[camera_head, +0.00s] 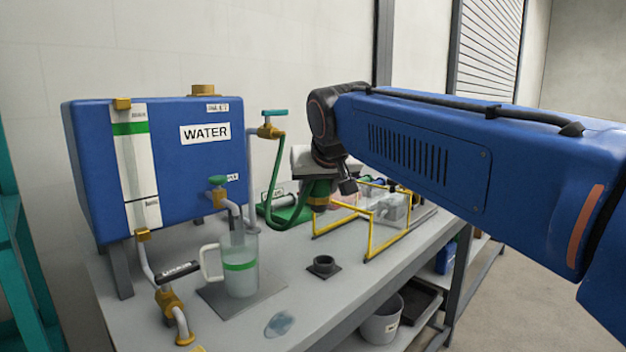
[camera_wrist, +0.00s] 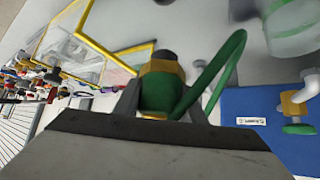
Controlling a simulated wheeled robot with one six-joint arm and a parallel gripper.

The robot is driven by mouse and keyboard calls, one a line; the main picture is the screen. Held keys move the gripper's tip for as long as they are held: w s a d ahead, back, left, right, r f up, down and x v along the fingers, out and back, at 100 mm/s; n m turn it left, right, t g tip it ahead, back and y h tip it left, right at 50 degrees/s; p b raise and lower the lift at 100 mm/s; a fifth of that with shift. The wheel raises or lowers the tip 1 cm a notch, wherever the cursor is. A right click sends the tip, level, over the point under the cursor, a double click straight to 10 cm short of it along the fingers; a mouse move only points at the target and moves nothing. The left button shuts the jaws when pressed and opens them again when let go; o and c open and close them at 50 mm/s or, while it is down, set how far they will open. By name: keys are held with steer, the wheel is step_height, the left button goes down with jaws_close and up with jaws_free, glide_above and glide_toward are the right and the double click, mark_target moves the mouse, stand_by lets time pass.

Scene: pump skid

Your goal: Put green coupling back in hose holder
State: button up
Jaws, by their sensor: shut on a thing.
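My gripper (camera_wrist: 160,100) is shut on the green coupling (camera_wrist: 163,88), which has a brass collar and a dark tip in the wrist view. In the head view the coupling (camera_head: 318,191) hangs below my wrist, above the bench. A green hose (camera_head: 278,175) loops from the coupling up to the brass tap with a teal handle (camera_head: 271,128). A green stand with a small label (camera_head: 290,212) is on the bench behind the hose, partly hidden. I cannot tell which is the hose holder.
A blue WATER tank (camera_head: 165,165) stands at the left. A jug with a green band (camera_head: 240,265) stands below its valve (camera_head: 219,188). A yellow frame (camera_head: 372,240) is right of the coupling, with small items behind. A puddle (camera_head: 280,323) lies near the front edge.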

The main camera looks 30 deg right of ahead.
steer(key=shift+s+d+f, duration=0.1)
steer(key=shift+d+f, duration=0.1)
steer(key=shift+f, duration=0.75)
steer(key=shift+s+d+f, duration=0.1)
steer(key=shift+d+f, duration=0.1)
steer(key=shift+f, duration=0.8)
steer(key=shift+s+d+f, duration=0.1)
steer(key=shift+d+f, duration=0.1)
steer(key=shift+f, duration=0.75)
